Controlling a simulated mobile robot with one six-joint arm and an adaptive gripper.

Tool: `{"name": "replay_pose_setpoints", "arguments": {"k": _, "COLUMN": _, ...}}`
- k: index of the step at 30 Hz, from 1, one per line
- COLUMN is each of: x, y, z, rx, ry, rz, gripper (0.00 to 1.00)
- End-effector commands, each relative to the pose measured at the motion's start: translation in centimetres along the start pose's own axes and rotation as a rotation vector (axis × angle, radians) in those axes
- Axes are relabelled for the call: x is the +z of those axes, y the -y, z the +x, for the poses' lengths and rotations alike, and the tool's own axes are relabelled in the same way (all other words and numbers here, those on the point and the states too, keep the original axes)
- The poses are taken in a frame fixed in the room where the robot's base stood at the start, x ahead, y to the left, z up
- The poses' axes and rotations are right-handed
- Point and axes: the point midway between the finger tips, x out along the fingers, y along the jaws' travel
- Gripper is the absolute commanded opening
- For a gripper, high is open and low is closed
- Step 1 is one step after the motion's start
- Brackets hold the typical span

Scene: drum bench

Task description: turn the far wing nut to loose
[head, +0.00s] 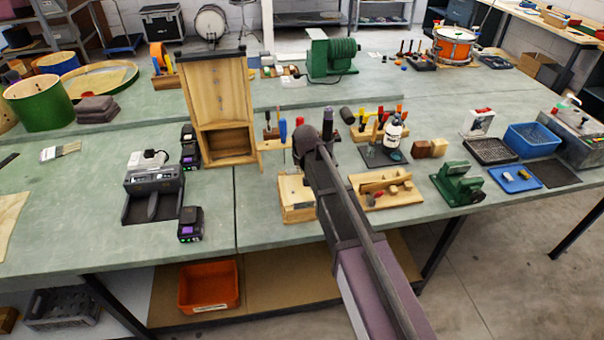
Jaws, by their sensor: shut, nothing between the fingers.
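My arm reaches in from the lower right over the bench. My gripper (304,160) is at its dark far end, above a pale wooden block (298,205) near the bench's front edge. It is shut and empty; its fingertips are small and partly hidden by the arm. I cannot make out the far wing nut or which way its wings point. To the right of the arm, a wooden tray (398,201) holds wooden pieces and small red-tipped parts. I cannot tell whether my gripper touches anything.
A tall wooden stand (221,95) rises left of my gripper. A white bottle (392,132) and a rack of coloured tools (363,134) stand behind the arm. A green vise (457,184) sits right. Bare bench lies left of the arm, around the front.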

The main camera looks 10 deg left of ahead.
Motion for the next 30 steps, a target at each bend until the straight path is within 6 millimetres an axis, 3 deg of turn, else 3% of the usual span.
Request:
{"name": "replay_pose_setpoints", "arguments": {"k": 14, "x": -0.5, "y": 0.0, "z": 0.2, "rx": 0.0, "ry": 0.0, "rz": 0.0, "gripper": 0.0}}
{"name": "replay_pose_setpoints", "arguments": {"k": 18, "x": -1.5, "y": 0.1, "z": 0.6, "rx": 0.0, "ry": 0.0, "rz": 0.0, "gripper": 0.0}}
{"name": "replay_pose_setpoints", "arguments": {"k": 30, "x": -1.4, "y": 0.3, "z": 0.5, "rx": -0.001, "ry": -0.001, "rz": -0.001, "gripper": 0.0}}
